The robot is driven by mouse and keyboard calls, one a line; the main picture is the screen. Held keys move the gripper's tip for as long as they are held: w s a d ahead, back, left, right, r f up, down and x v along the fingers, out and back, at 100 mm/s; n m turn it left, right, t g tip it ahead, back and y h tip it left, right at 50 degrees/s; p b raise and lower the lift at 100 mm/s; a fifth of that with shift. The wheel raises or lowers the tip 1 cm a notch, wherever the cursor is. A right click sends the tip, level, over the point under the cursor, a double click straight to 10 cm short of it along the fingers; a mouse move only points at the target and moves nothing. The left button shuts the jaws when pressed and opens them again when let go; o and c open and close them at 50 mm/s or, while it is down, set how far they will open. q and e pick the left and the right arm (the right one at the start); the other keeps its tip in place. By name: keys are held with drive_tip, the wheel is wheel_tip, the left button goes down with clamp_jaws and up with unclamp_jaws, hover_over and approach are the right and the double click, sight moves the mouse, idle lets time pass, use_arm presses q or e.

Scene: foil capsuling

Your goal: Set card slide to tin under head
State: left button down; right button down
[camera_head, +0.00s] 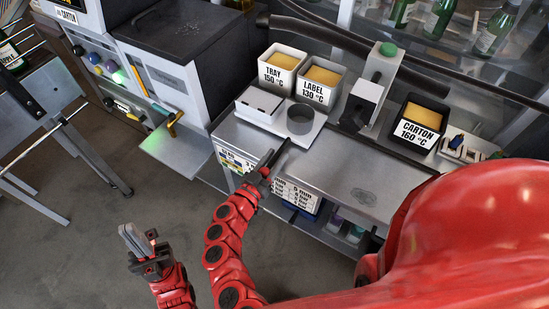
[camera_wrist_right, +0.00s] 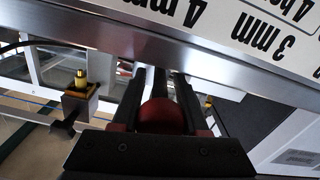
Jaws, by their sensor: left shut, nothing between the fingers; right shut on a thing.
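My right gripper (camera_head: 271,163) is at the front edge of the steel bench, by the printed cards. In the right wrist view its dark fingers (camera_wrist_right: 160,92) are shut on a round red knob (camera_wrist_right: 162,116). A white card (camera_wrist_right: 272,35) with "4 mm" and "3 mm" lettering runs along the metal edge beyond. In the head view, one card (camera_head: 296,194) hangs on the bench front right of the gripper and another (camera_head: 235,161) is left of it. Their small text is not readable. My left gripper (camera_head: 136,238) is shut and empty over the floor, away from the bench.
The bench's front surface (camera_head: 335,180) is clear.

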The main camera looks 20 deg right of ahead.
sight(325, 184)
drive_tip(key=shift+s+d+p, duration=0.25)
drive_tip(key=shift+s+p, duration=0.05)
drive_tip(key=shift+s, duration=0.2)
drive_tip(key=s+d, duration=0.3)
drive_tip(key=s, duration=0.1)
drive_tip(key=s+d+p, duration=0.1)
drive_tip(key=s+d, duration=0.2)
drive_tip(key=s+d+p, duration=0.1)
drive_tip(key=s+d, duration=0.2)
drive_tip(key=s, duration=0.1)
drive_tip(key=shift+s+d, duration=0.15)
drive_tip(key=shift+s, duration=0.2)
drive_tip(key=shift+c, duration=2.1)
unclamp_jaws()
